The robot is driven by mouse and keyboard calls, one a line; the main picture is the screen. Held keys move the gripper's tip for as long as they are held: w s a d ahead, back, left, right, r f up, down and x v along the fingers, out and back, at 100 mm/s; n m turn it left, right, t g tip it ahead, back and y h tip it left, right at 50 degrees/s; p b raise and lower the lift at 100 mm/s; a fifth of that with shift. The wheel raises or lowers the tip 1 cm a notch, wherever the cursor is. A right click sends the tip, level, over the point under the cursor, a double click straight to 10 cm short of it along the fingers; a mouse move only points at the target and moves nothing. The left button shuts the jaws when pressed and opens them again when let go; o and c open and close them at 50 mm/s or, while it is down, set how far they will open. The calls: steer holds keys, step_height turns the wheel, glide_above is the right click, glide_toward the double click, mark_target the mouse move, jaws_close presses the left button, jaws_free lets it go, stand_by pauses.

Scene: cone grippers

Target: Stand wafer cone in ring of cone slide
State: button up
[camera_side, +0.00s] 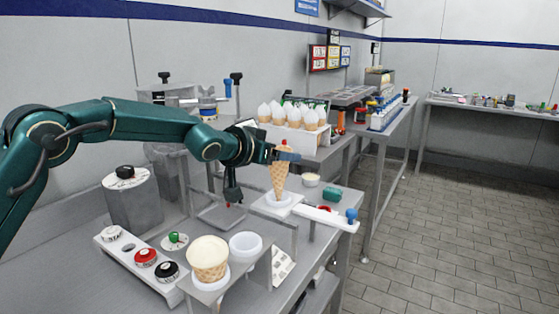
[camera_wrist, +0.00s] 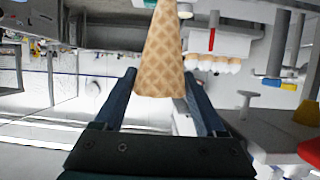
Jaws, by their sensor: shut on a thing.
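The wafer cone (camera_side: 279,178) is tan with a waffle pattern. It is upright, point down, with a red bit showing at its top in the side view. My gripper (camera_side: 283,155) is shut on the cone near its wide upper end. In the wrist view the cone (camera_wrist: 160,62) stands between my two fingers (camera_wrist: 160,88). The cone slide (camera_side: 325,217) is a white bar with a blue knob and a white plate (camera_side: 258,205) at its left end. The cone's tip is at the white ring (camera_side: 290,203) on the plate; I cannot tell how far inside it sits.
A rack (camera_side: 295,135) of several filled cones stands behind. In front are a wide waffle cup (camera_side: 208,257) in a holder, a white cup (camera_side: 245,246) and a panel with red and black knobs (camera_side: 145,256).

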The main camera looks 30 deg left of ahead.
mark_target(274, 182)
steer(key=shift+f, duration=3.4)
stand_by(3.9)
steer(key=o, duration=0.8)
steer(key=shift+s, duration=0.1)
